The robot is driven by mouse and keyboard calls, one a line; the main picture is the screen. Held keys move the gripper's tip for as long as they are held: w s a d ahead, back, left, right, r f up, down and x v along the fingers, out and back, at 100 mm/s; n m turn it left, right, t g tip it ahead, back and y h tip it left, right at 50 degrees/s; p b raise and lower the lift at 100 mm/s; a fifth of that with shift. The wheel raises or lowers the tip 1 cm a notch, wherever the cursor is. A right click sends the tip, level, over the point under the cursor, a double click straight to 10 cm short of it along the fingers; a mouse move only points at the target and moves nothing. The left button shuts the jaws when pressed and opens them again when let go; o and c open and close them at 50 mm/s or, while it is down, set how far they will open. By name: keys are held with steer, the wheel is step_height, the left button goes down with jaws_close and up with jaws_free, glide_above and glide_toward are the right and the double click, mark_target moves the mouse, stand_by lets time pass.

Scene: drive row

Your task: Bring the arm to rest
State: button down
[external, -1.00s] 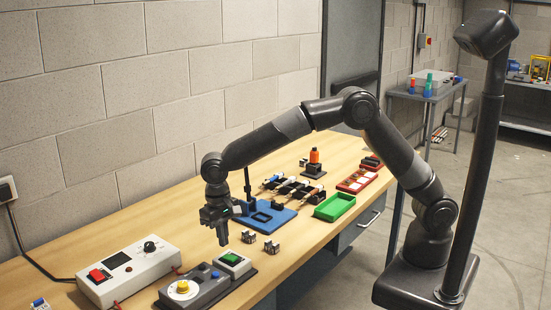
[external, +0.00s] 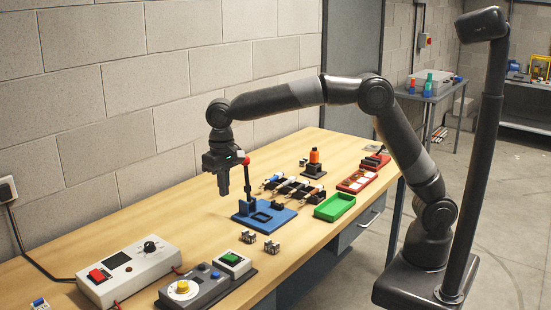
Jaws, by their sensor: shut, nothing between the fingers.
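My gripper (external: 223,188) points down over the wooden workbench (external: 145,235). It is shut and empty, clear above the bench top and just left of the blue fixture (external: 272,221). The fixture has a dark upright post with a red tip (external: 247,161) that stands close beside my gripper in the picture; I cannot tell the gap between them. My arm (external: 275,98) is raised and bent, running from its base at the right over the bench.
Below my gripper at the front are a grey control box with a yellow knob (external: 183,287), a green button box (external: 232,259) and a white power box (external: 130,270). A green tray (external: 334,206), red trays (external: 357,181) and an orange-topped item (external: 314,157) stand to the right.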

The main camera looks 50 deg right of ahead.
steer(key=s+d+r+t, duration=0.1)
steer(key=s+d+r, duration=0.15)
steer(key=d, duration=0.65)
steer(key=s+d+r+t, duration=0.1)
steer(key=s+d+r, duration=0.15)
steer(key=d, duration=0.55)
steer(key=s+d+r+t, duration=0.15)
steer(key=d+r, duration=0.25)
steer(key=d, duration=0.5)
steer(key=s+d+f+t, duration=0.1)
steer(key=s+d+f, duration=0.2)
steer(key=s+d, duration=0.4)
steer(key=s+d+f+t, duration=0.1)
steer(key=s+d+f, duration=0.2)
steer(key=s+d, duration=0.5)
steer(key=shift+s+d+f, duration=0.3)
steer(key=shift+s+f, duration=0.1)
steer(key=shift+s, duration=0.7)
